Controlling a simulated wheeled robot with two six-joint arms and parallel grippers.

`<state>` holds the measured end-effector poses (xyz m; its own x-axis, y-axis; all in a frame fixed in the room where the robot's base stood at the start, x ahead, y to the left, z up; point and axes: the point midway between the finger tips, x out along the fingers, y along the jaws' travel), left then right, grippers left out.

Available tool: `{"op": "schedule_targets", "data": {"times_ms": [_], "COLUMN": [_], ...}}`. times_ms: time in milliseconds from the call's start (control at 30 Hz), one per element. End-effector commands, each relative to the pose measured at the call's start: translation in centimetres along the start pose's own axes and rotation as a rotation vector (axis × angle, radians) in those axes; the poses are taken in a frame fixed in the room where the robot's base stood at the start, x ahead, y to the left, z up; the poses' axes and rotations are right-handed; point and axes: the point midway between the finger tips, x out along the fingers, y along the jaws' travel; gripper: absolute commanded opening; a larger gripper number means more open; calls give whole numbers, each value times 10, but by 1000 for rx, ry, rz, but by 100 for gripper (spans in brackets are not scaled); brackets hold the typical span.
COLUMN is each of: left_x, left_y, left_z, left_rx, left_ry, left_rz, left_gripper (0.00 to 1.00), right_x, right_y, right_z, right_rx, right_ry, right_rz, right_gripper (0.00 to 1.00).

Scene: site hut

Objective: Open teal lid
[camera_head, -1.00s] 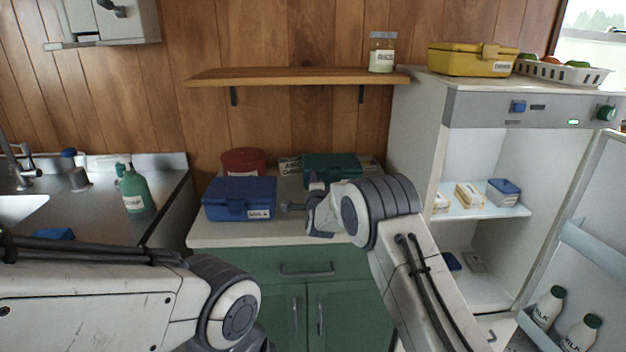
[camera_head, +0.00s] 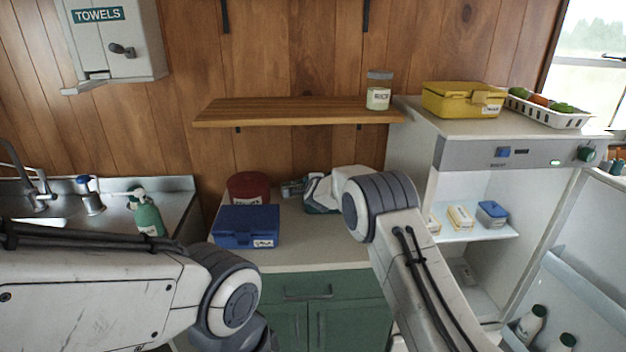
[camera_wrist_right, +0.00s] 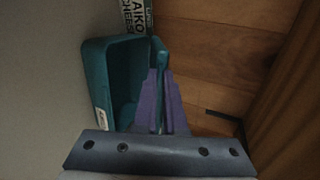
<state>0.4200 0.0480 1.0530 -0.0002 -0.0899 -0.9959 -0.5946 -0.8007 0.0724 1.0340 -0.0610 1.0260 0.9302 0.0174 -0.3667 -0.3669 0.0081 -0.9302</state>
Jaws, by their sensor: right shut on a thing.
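The teal box is mostly hidden behind my right wrist in the head view; a teal corner (camera_head: 312,208) shows on the counter. In the right wrist view the teal box (camera_wrist_right: 100,75) has its inside visible, with a white label on its side. Its teal lid (camera_wrist_right: 157,50) stands up, tilted away from the box's opening. My right gripper (camera_wrist_right: 158,88) is shut on the lid, one purple finger on each side of it. In the head view my left arm comes in from the left; its gripper is out of the picture.
A blue box (camera_head: 240,228) and a red round tin (camera_head: 248,187) stand left on the same counter. A wooden shelf (camera_head: 290,112) with a labelled jar (camera_head: 378,98) hangs above. The open fridge (camera_head: 470,190) is at the right, with a yellow box (camera_head: 462,98) on top.

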Motion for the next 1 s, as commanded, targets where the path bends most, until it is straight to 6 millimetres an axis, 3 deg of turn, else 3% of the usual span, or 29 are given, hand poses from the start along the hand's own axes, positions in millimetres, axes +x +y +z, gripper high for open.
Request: {"op": "schedule_targets", "data": {"times_ms": [233,800,833,867,900,1000], "left_x": [-17,-20,-20,-20,-20,-20], "left_y": [1,1,1,1,1,1], "left_z": [-1,-1,-1,-1,-1,-1], "left_rx": [0,0,0,0,0,0], "left_ry": [0,0,0,0,0,0], "left_rz": [0,0,0,0,0,0], "left_gripper": [0,0,0,0,0,0], "right_x": [2,4,4,4,4,4], "right_y": [-19,-22,-22,-22,-22,-22], "right_z": [-1,0,0,0,0,0], "right_rx": [-1,-1,-1,-1,-1,-1], "right_ry": [2,2,2,2,2,1], "right_rz": [-7,-7,-7,-7,-7,-6], "right_gripper": [0,0,21,33,38,38]}}
